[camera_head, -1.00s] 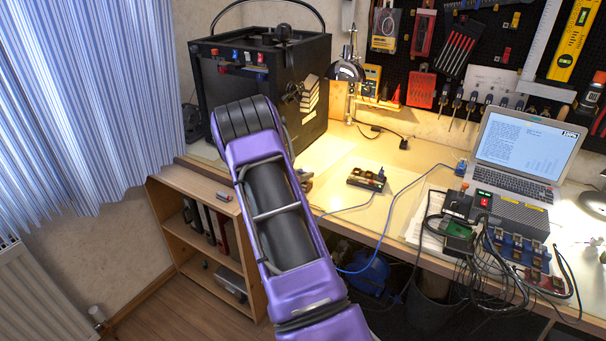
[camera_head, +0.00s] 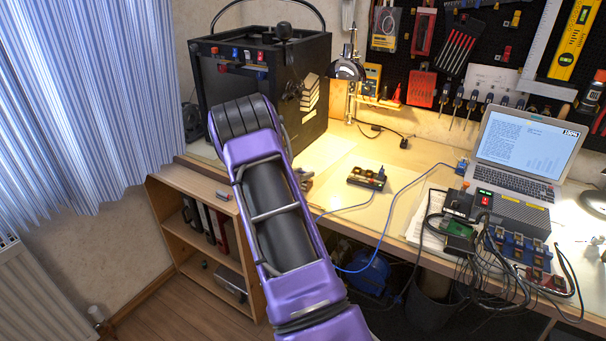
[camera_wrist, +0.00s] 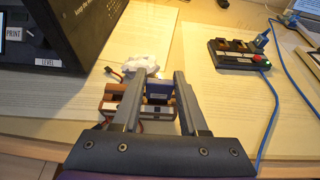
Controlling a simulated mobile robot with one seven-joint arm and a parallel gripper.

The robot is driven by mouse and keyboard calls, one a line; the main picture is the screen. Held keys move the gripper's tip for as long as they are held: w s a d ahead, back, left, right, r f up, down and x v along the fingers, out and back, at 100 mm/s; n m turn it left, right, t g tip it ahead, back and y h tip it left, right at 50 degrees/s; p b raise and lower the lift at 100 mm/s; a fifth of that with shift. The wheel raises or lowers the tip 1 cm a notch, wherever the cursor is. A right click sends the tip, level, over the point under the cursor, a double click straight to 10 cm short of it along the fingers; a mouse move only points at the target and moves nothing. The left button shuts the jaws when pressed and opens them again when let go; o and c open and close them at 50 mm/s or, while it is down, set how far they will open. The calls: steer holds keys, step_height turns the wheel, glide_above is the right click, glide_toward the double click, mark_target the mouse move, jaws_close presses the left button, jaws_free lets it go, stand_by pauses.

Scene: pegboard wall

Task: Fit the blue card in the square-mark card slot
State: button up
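The blue card (camera_wrist: 158,90) stands between my gripper's fingertips (camera_wrist: 158,80) in the wrist view and fills the gap between them. My gripper looks shut on it. Around and below the card is an orange-brown slotted holder (camera_wrist: 113,97), partly hidden by the fingers. The card is at the holder's right part; I cannot tell how deep it sits. The slot marks are too small to read, so I cannot pick out the square mark. In the head view my arm hides the card and most of the gripper.
A dark box with slots and a blue plug (camera_wrist: 238,50) lies right of the gripper, with a blue cable. A black printer-like box (camera_head: 262,100) stands at the left. A white crumpled thing (camera_wrist: 133,62) lies behind the holder. The laptop (camera_head: 518,150) and cabled boxes are at right.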

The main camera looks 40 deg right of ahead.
steer(key=o, duration=0.4)
steer(key=p+v, duration=0.1)
steer(key=v, duration=1.6)
steer(key=shift+a+r, duration=0.1)
steer(key=shift+a, duration=0.05)
